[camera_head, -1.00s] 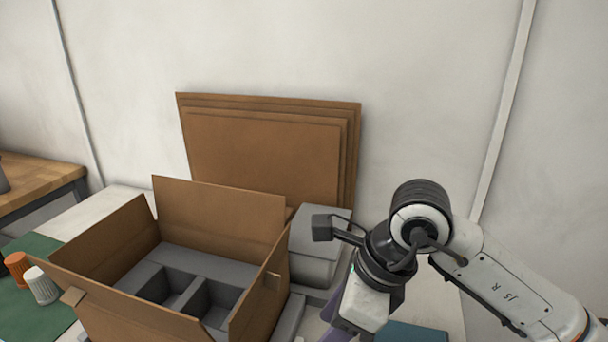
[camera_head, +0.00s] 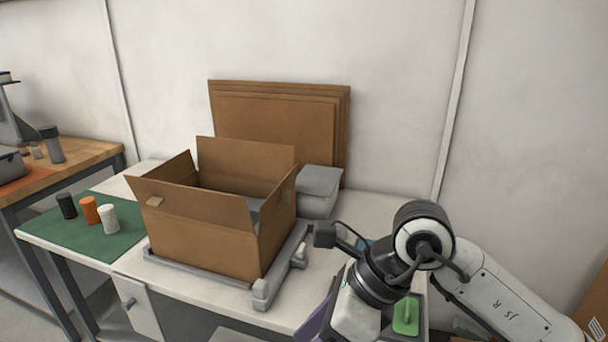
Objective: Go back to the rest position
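My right arm comes in from the lower right and bends down over the right end of the white table (camera_head: 185,282). Its gripper is hidden below the wrist or out of the frame, so its fingers do not show. My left arm and gripper are not in view. An open cardboard box (camera_head: 200,235) stands on a grey stand (camera_head: 200,282) on the table, to the left of my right arm and apart from it.
A green mat (camera_head: 130,252) at the left holds a black cup (camera_head: 67,206), an orange cup (camera_head: 90,210) and a white cup (camera_head: 108,218). Flat cardboard sheets (camera_head: 275,125) lean on the wall. A grey bin (camera_head: 320,188) stands behind the box. A wooden bench (camera_head: 85,158) is at far left.

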